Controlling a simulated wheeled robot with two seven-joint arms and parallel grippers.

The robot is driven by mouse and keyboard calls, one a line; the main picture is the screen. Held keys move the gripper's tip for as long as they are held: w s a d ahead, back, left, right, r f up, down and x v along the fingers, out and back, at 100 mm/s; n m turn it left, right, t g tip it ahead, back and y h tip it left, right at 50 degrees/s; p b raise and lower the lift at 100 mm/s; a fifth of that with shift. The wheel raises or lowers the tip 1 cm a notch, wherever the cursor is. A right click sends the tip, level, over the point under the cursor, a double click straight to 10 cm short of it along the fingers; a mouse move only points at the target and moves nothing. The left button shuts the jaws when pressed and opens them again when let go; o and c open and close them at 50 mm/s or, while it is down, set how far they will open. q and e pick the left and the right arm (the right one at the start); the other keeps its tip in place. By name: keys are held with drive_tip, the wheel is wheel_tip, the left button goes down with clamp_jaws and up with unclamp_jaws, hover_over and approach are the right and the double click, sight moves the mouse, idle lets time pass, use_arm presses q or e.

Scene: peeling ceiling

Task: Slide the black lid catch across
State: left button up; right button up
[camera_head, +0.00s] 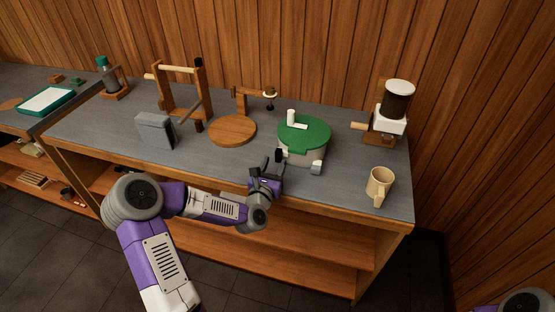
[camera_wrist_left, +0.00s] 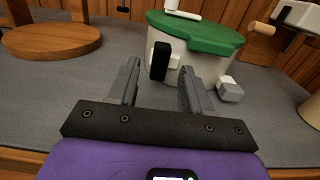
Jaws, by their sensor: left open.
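A pot with a green lid (camera_head: 304,132) and a white handle stands near the right of the bench; the lid also shows in the left wrist view (camera_wrist_left: 200,33). The black catch (camera_head: 279,155) is on the pot's front left side. In the left wrist view the black catch (camera_wrist_left: 160,61) is upright against a white block on the pot's wall. My left gripper (camera_head: 265,170) is open and empty at the bench's front edge. In the wrist view its fingers (camera_wrist_left: 160,82) point at the catch, which appears beyond and between the tips. My right gripper is not in view.
A light grey block (camera_head: 316,168) sits at the pot's front right. A beige mug (camera_head: 379,186) stands farther right and a dispenser (camera_head: 394,110) behind it. A round wooden board (camera_head: 233,130) lies left of the pot. Bare bench top lies between pot and mug.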

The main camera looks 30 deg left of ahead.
sight(278, 157)
use_arm(q)
drive_tip(key=shift+x, duration=1.6)
drive_tip(key=shift+c, duration=0.2)
drive_tip(key=shift+d, duration=0.1)
clamp_jaws()
